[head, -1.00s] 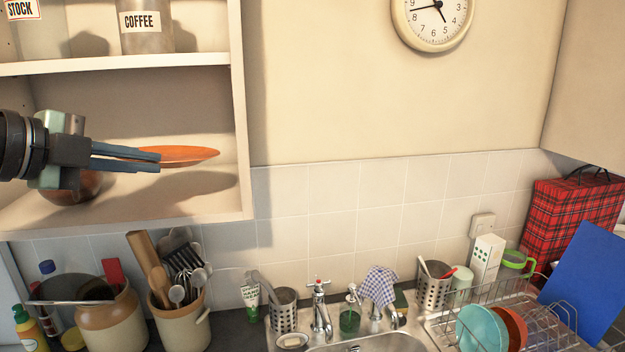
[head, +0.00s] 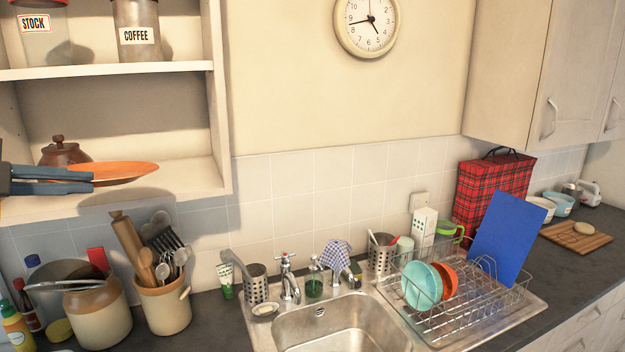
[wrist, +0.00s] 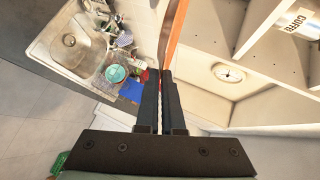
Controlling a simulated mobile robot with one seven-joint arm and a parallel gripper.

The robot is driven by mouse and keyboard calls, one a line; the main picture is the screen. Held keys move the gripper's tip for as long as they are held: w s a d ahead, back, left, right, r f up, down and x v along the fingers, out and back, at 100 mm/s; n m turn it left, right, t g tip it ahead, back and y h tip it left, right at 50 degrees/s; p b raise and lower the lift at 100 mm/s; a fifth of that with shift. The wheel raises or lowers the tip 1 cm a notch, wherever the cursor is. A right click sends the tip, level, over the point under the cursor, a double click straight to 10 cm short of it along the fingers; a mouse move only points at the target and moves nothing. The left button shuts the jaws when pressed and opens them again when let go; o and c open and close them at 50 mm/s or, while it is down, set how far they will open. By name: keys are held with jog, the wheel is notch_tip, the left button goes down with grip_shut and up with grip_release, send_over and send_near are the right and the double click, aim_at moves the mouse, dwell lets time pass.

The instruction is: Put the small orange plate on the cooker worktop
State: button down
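The small orange plate (head: 126,172) is held roughly level in the air in front of the open wall shelf. My gripper (head: 92,180) comes in from the left edge of the head view, with its fingers shut on the plate's near edge. In the wrist view the plate shows edge-on as an orange strip (wrist: 176,35) at the tips of my gripper's fingers (wrist: 161,88). The cooker worktop cannot be made out in these views.
The shelf (head: 150,73) holds jars and a brown lidded pot (head: 64,152). Below stand a utensil crock (head: 163,303), the sink (head: 325,325) and a dish rack (head: 455,305) with plates. A wooden board (head: 575,237) lies far right.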

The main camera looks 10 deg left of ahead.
jog(key=s+d+f+y, duration=0.1)
jog(key=s+d+f, duration=0.2)
jog(key=d+f, duration=0.9)
jog(key=s+d+f+n+y+b, duration=0.1)
jog(key=s+d+f, duration=0.3)
jog(key=d+f, duration=0.8)
jog(key=s+d+f+n, duration=0.1)
jog(key=s+d+f, duration=0.2)
jog(key=d+f, duration=0.9)
jog(key=shift+s+f+y+b, duration=0.3)
jog(key=shift+s+f+y, duration=0.1)
jog(key=shift+f, duration=7.4)
